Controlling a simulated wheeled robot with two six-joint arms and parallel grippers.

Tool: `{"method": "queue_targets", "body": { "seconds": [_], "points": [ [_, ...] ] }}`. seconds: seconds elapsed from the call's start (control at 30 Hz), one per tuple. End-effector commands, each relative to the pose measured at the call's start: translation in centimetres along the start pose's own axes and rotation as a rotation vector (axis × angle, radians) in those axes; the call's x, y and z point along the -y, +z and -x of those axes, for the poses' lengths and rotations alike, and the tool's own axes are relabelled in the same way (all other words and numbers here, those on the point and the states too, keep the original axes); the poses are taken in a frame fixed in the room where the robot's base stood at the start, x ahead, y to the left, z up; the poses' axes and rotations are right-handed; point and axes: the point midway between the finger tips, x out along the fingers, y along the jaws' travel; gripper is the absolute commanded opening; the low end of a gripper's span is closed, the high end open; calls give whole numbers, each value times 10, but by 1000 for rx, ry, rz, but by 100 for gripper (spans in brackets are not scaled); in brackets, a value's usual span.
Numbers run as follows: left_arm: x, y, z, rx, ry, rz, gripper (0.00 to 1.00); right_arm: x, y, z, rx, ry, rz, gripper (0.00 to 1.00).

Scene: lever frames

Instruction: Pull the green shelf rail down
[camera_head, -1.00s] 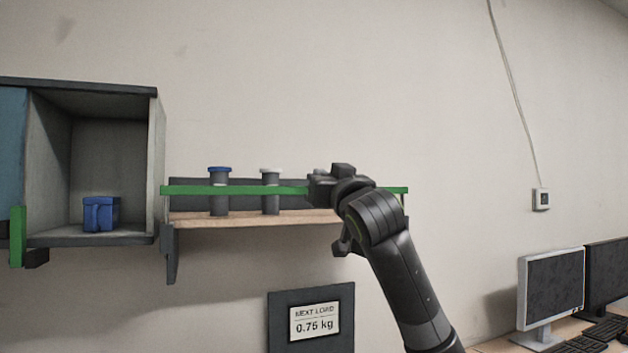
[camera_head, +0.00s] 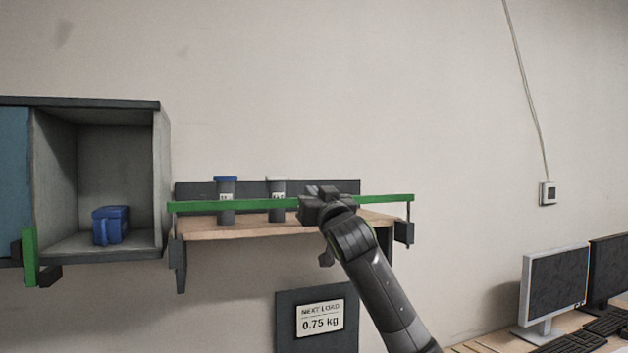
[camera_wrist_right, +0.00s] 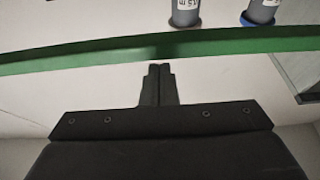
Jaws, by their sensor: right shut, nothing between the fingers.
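The green shelf rail (camera_head: 250,205) runs level across the front of the wooden shelf (camera_head: 225,231), a little above the board. It also crosses the right wrist view (camera_wrist_right: 240,45) from side to side. My right gripper (camera_head: 312,208) is at the right half of the rail and covers part of it. In the right wrist view its fingers (camera_wrist_right: 159,69) are shut together and empty, with their tips right by the rail's edge. I cannot tell whether they touch it. My left gripper is out of view.
A blue-lidded jar (camera_head: 226,200) and a white-lidded jar (camera_head: 277,201) stand behind the rail. A sign (camera_head: 322,316) reading 0.75 kg hangs below. Monitors (camera_head: 555,288) stand at lower right.

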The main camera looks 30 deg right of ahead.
Motion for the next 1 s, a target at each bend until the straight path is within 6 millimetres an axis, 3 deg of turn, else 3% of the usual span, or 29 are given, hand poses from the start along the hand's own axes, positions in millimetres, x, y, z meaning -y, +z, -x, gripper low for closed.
{"method": "queue_targets", "body": {
  "seconds": [0.57,1.0],
  "points": [
    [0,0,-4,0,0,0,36,0,9,3,0,0,0,0],
    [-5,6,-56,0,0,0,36,0,68,24,3,0,-1,0]
  ]
}}
